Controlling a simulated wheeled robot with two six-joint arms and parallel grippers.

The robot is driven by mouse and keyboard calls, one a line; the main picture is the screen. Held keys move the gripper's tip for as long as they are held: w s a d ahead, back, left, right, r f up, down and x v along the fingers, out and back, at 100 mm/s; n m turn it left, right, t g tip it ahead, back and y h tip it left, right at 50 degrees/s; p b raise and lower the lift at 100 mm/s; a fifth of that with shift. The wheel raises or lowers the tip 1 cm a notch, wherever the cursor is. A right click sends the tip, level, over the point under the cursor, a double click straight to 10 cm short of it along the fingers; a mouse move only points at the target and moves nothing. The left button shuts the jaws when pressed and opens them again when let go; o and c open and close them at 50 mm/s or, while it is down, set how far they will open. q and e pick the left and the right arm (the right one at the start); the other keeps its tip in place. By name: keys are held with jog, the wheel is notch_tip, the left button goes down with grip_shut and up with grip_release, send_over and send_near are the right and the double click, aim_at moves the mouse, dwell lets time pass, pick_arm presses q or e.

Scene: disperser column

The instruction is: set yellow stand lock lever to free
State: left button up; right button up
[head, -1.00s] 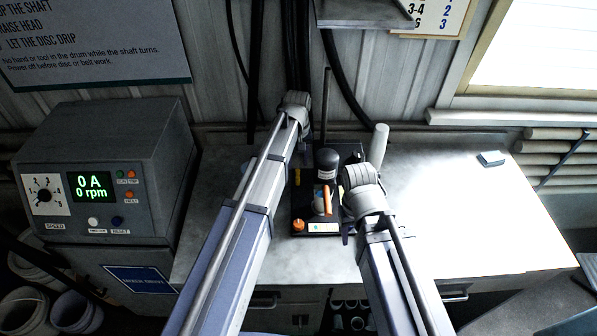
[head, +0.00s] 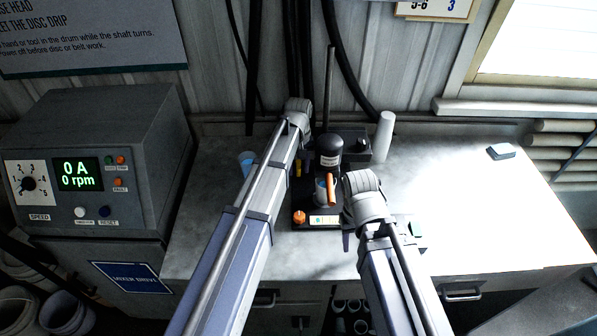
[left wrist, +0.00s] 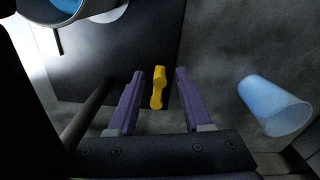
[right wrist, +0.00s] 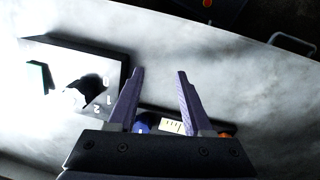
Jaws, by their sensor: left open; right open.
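The yellow stand lock lever (left wrist: 158,88) shows in the left wrist view as a small upright yellow piece beside the black stand base (left wrist: 110,75). My left gripper (left wrist: 157,72) is open, with one purple finger on each side of the lever in that view. Neither finger appears to touch it. In the head view my left wrist hides much of that spot. The disperser stand has a black motor head (head: 328,147) and an orange handle (head: 331,190). My right gripper (right wrist: 160,72) is open and empty over the bench, to the right of the stand.
A light blue cup (left wrist: 274,105) stands right of the lever in the left wrist view. A dial box (right wrist: 85,75) sits on the bench near my right gripper. The control box (head: 95,165) reads 0 A and 0 rpm. The bench's right side is mostly clear.

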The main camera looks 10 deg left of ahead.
pick_arm(q)
grip_shut()
dwell(0.4)
